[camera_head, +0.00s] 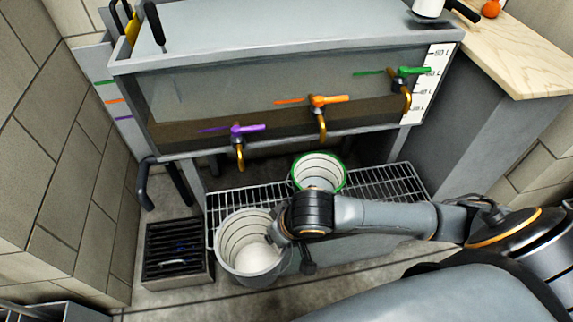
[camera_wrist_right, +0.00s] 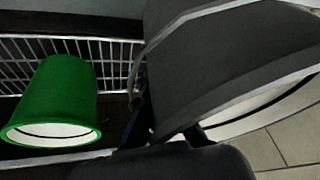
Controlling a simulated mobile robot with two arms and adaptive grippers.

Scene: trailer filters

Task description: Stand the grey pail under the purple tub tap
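The grey pail (camera_head: 228,262) is upright at the front left edge of the rack, its pale inside showing. It fills much of the right wrist view (camera_wrist_right: 225,60) as a dark wall with a lighter rim. The purple tub tap (camera_head: 238,140) is on the tub front, its brass spout pointing down, above and behind the pail. My right gripper (camera_head: 290,246) is at the pail's right rim, with one dark finger outside the wall. Whether it is closed on the wall is unclear. My left gripper is not in view.
A green-rimmed pail (camera_head: 302,186) stands on the wire rack (camera_head: 385,185), also in the wrist view (camera_wrist_right: 58,95). Orange (camera_head: 318,105) and green (camera_head: 400,80) taps are to the right. A dark floor grate (camera_head: 175,250) lies left. The rack's right part is clear.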

